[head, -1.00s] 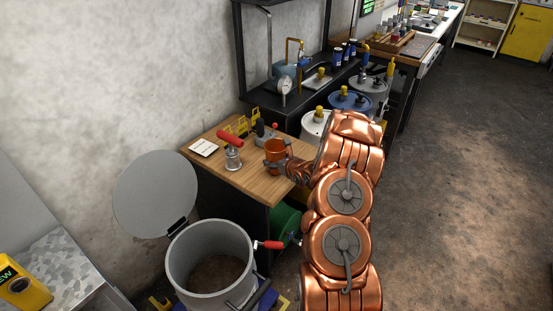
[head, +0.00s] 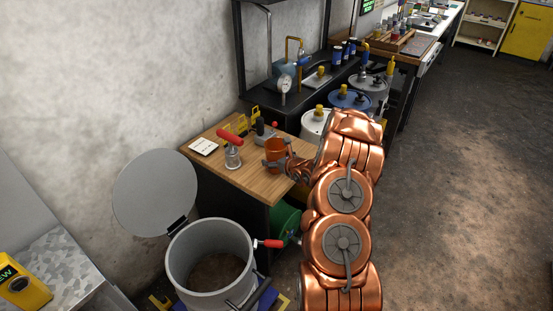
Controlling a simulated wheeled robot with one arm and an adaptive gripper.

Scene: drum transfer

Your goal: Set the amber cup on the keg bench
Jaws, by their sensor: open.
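The amber cup (head: 275,148) is an orange-brown cup standing upright on a wooden-topped bench (head: 262,186). I take this bench to be the keg bench, with a green drum under it. My gripper (head: 277,162) is open, with its fingers low at the cup's front and left side. I cannot tell whether the fingers touch the cup. My copper-coloured arm comes in from the lower right and hides the bench's right end.
On the bench are a red-handled metal tool (head: 232,151), a white card (head: 203,147) and a small lever device (head: 264,131). An open grey drum (head: 211,228) stands in front. Dark shelving (head: 300,98) and several drums stand behind. Floor at right is clear.

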